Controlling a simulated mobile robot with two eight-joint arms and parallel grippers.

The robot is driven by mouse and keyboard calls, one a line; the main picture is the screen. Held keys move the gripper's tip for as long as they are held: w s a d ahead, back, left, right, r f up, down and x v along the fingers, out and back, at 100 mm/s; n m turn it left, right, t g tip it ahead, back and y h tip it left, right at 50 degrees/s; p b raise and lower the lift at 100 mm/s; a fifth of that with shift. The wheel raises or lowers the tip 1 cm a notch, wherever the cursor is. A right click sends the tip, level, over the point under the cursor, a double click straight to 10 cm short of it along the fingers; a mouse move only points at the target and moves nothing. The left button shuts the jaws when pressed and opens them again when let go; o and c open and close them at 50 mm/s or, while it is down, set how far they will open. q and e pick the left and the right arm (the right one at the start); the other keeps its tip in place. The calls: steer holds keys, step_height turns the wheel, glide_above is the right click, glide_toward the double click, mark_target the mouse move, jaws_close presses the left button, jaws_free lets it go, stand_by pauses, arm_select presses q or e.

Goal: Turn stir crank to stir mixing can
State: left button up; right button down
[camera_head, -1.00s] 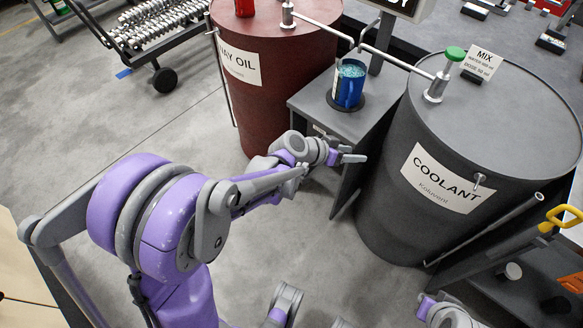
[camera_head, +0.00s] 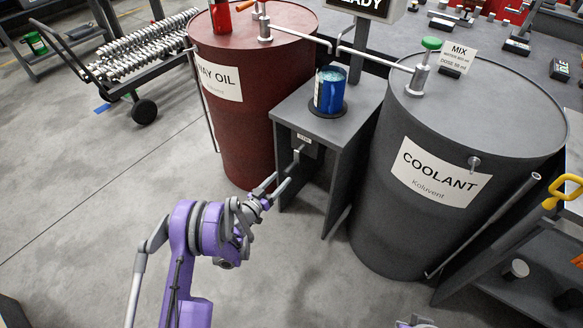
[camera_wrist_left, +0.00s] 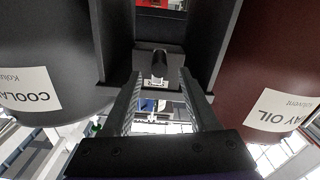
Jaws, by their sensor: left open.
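The blue mixing can (camera_head: 329,91) stands upright on a dark round pad on top of the grey stand between the two barrels. The stir crank (camera_head: 297,160) sticks out from a small labelled plate on the stand's front, below the can. My left gripper (camera_head: 281,184) is open and empty in front of the stand, just short of the crank handle. In the left wrist view, which is upside down, the dark crank knob (camera_wrist_left: 159,63) shows between and beyond the two open fingers (camera_wrist_left: 160,92). I cannot see contact.
The red way oil barrel (camera_head: 250,130) stands left of the stand. The dark coolant barrel (camera_head: 375,210) with a green-topped pump (camera_head: 426,62) stands close on its right. A cart of metal parts (camera_head: 150,50) is at the back left.

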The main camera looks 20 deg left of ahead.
mark_target(296, 163)
arm_select(q)
steer(key=b+x, duration=0.1)
steer(key=x, duration=0.8)
jaws_close()
